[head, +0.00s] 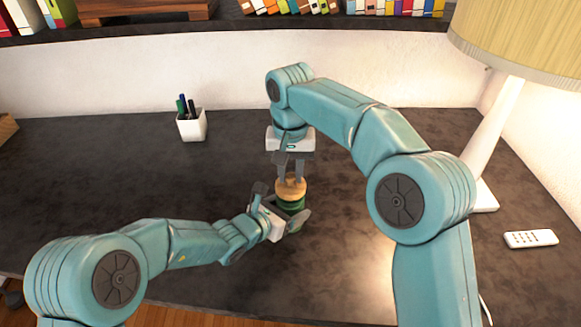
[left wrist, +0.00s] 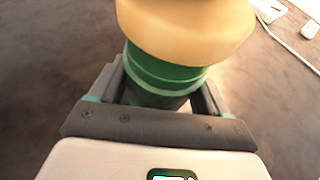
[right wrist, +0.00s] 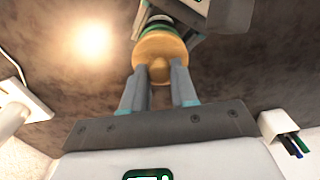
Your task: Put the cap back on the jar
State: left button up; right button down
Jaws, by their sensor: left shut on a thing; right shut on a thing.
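The jar's green side shows between the left fingers in the left wrist view (left wrist: 163,76). The tan cap (head: 290,188) is directly above the jar mouth; it also shows in the left wrist view (left wrist: 187,32). My right gripper (head: 290,178) points down and is shut on the cap's knob (right wrist: 159,70). Cap and jar look lined up, with no clear gap; whether the cap is fully seated I cannot tell.
A white pen cup (head: 191,125) stands at the back left. A white lamp (head: 497,130) and a remote control (head: 531,239) are on the right. A shelf with books (head: 290,6) runs along the back above the desk.

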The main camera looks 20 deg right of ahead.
dwell(0.4)
pick_arm(q)
jog(key=shift+f, duration=0.1)
pick_arm(e)
jog(key=shift+f, duration=0.9)
jog(key=shift+f, duration=0.65)
jog(key=c, duration=0.8)
grip_release()
notch_tip(320, 180, up, 12)
